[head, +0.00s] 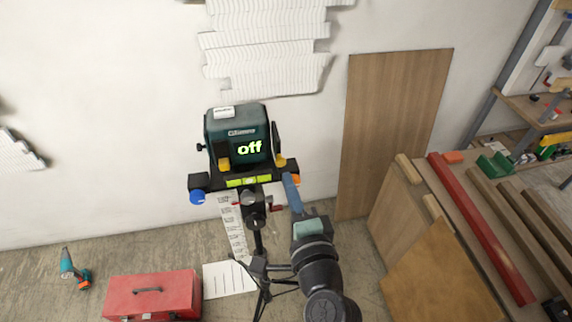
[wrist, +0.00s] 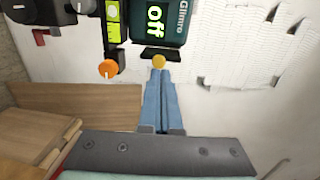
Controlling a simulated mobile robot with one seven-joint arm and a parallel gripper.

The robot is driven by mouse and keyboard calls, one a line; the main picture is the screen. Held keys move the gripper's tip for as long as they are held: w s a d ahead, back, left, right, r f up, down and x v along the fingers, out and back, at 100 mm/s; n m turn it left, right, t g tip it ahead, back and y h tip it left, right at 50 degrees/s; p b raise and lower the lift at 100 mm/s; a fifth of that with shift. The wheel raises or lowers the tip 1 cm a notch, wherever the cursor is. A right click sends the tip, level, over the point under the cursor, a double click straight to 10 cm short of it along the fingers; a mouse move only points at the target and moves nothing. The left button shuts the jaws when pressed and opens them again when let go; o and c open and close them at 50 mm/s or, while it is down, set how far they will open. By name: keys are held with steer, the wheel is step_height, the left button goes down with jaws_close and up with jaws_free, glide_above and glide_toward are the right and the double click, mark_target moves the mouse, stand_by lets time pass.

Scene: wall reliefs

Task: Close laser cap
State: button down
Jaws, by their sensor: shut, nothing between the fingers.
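The laser (head: 238,138) is a dark green box with a lit "off" display, standing on a black tripod. It also shows from close up in the wrist view (wrist: 173,38). A small dark flap with a yellow knob (wrist: 158,61) sits at its side; this looks like the cap, and the yellow knob shows at the laser's right in the head view (head: 281,161). My gripper (head: 287,176) has its blue fingers together, empty, just below that knob. In the wrist view the fingertips (wrist: 159,72) are close to the knob; I cannot tell whether they touch.
A black bar with a green level (head: 249,181), a blue knob (head: 197,197) and an orange knob (head: 296,178) lies under the laser. A red toolbox (head: 152,296) and a drill (head: 72,267) are on the floor. Wooden boards (head: 395,120) stand at right.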

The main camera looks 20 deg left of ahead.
mark_target(282, 163)
steer(key=shift+p+x, duration=0.5)
steer(key=shift+x, duration=1.3)
